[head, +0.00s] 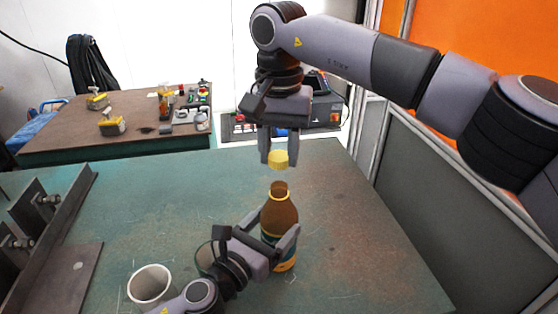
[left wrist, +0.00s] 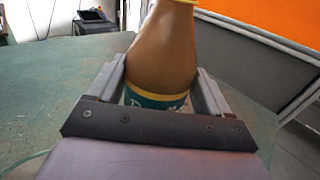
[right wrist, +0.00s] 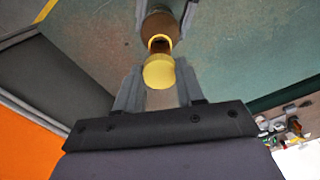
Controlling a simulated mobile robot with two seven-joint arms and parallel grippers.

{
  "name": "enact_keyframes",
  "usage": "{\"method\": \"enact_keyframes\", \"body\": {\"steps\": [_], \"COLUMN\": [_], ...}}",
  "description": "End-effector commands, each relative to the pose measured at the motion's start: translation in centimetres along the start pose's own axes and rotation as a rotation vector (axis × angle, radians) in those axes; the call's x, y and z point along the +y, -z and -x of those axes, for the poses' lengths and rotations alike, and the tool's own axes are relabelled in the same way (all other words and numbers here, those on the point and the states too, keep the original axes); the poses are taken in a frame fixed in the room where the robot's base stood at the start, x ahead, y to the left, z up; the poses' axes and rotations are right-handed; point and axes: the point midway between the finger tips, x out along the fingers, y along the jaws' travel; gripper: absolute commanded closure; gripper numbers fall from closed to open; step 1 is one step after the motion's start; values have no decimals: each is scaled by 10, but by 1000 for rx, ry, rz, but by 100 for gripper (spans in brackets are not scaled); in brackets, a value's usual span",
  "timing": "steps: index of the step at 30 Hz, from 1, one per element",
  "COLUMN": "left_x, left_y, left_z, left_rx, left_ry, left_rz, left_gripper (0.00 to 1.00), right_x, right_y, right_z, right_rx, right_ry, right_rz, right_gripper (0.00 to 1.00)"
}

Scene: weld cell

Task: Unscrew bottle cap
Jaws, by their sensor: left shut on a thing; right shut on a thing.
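A brown bottle (head: 279,215) with a yellow neck ring and a teal and yellow label stands upright on the green table. My left gripper (head: 280,235) is shut around its body; the left wrist view shows the bottle (left wrist: 165,55) between both fingers. The bottle's mouth is open. The yellow cap (head: 278,159) is off the bottle, a short gap above the neck. My right gripper (head: 272,150) points down and is shut on the cap. The right wrist view shows the cap (right wrist: 159,71) between the fingertips, with the open bottle neck (right wrist: 160,43) beyond it.
A white cup (head: 151,285) stands on the table (head: 170,200) left of my left gripper, and a clear glass (head: 206,258) is partly hidden by that gripper. A steel angle fixture (head: 50,235) lies at the left edge. The table's right side is clear.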

Motion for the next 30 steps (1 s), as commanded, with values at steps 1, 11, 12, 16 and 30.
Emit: {"method": "enact_keyframes", "body": {"steps": [1,11,12,16,30], "left_x": [0,0,0,0,0], "left_y": [1,1,1,1,3], "left_z": [0,0,0,2,71], "left_rx": [2,1,1,1,4], "left_ry": [0,0,0,0,0], "left_rz": [1,0,0,0,0], "left_gripper": [100,0,0,0,0], "right_x": [0,0,0,0,0], "right_y": [0,0,0,0,0], "right_z": [1,0,0,0,-4], "right_rx": [-1,-1,-1,-1,-1], "right_ry": [0,0,0,0,0], "right_rz": [0,1,1,1,0], "right_gripper": [98,98,98,98,98]}}
